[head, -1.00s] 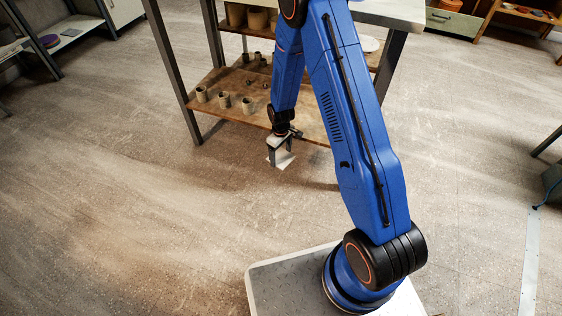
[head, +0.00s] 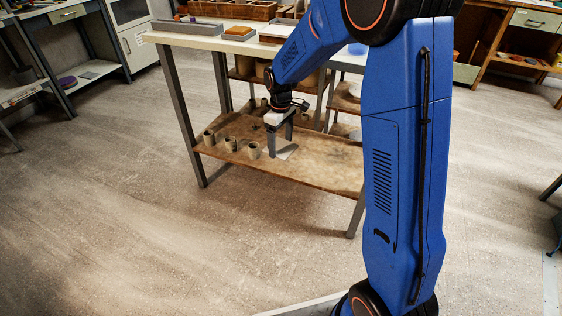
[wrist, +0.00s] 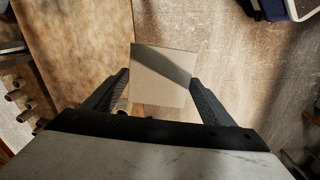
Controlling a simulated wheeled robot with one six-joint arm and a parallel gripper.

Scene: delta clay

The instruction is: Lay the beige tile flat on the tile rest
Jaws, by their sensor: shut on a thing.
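The beige tile (wrist: 164,62) is a thin square plate between the two dark fingers of my gripper (wrist: 162,84) in the wrist view. A shadow band crosses it. In the head view my gripper (head: 280,140) points down, shut on the tile (head: 287,152), in front of the workbench's lower shelf. In the wrist view the shelf edge runs left of the tile and floor shows at its right. I cannot make out the tile rest for certain; my arm hides part of the bench top.
The lower shelf (head: 318,171) carries several small clay cups (head: 254,150). A bench leg (head: 357,213) stands right of my gripper. The floor in front is clear.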

